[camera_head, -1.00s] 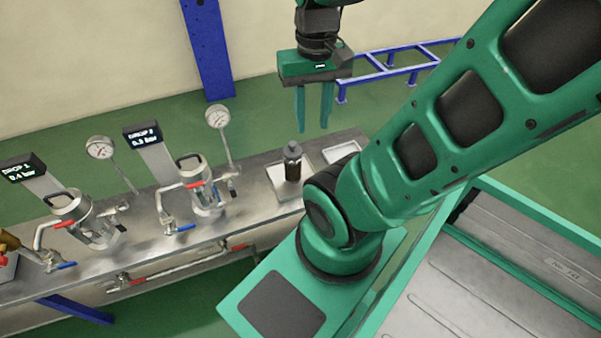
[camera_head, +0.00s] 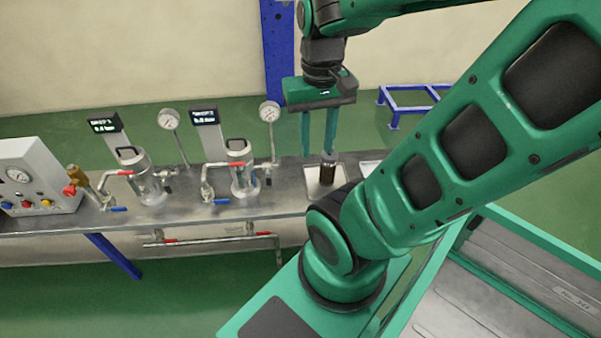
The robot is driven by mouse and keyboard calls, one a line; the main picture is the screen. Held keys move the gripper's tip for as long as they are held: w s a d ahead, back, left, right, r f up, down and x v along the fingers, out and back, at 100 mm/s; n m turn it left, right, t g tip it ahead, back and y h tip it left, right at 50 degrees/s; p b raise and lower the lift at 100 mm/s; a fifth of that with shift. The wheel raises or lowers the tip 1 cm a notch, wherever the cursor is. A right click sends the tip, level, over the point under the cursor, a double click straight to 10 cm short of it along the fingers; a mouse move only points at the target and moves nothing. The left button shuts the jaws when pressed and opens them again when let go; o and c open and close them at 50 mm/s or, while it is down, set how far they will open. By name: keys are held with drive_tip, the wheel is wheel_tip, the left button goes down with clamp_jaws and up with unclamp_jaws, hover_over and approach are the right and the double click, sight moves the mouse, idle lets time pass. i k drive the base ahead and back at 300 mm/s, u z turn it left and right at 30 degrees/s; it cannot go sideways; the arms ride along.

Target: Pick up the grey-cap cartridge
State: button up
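The cartridge (camera_head: 327,173) is a small dark cylinder, and its cap is hard to make out at this size. It stands upright on a light square tray (camera_head: 312,184) on the metal bench. My gripper (camera_head: 319,152) points straight down with its two long green fingers apart. The fingertips are at about the height of the cartridge's top in the picture, and the right finger overlaps it. I cannot tell whether the fingers are around the cartridge or behind it, and no grip shows.
Two clear vessels (camera_head: 152,184) (camera_head: 243,177) with gauges, valves and small displays stand on the bench (camera_head: 280,208) left of the tray. A second tray (camera_head: 368,168) is partly hidden by my arm. A grey control box (camera_head: 36,172) sits at far left.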

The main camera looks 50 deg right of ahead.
sight(329, 162)
drive_tip(key=u, duration=0.95)
drive_tip(key=i, duration=1.55)
drive_tip(key=z, duration=2.1)
